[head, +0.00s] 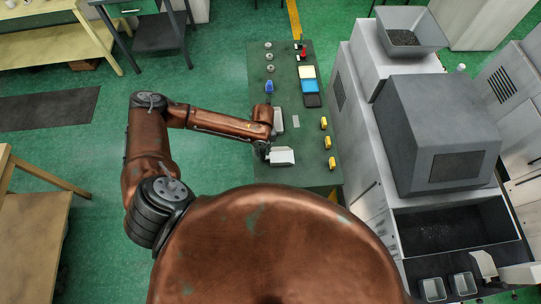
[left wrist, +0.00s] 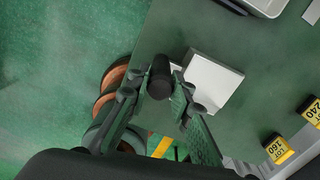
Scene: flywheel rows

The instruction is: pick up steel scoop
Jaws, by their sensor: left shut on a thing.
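The steel scoop (head: 282,156) is a pale, box-like pan with a dark round handle, near the front end of the dark green table. It also shows in the left wrist view (left wrist: 213,82), with its handle (left wrist: 160,77) pointing toward my fingers. My left gripper (head: 264,152) is at the scoop's left end. In the left wrist view my left gripper (left wrist: 155,88) has its fingers on both sides of the dark handle, shut on it. Whether the scoop touches the table or is just above it, I cannot tell. My right gripper is not in view.
The green table (head: 293,175) holds yellow blocks (head: 327,142) along its right side, a pale box (head: 278,120) behind the scoop, a blue item (head: 269,87) and coloured trays (head: 310,86) farther back. A large grey machine (head: 435,130) stands close on the right.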

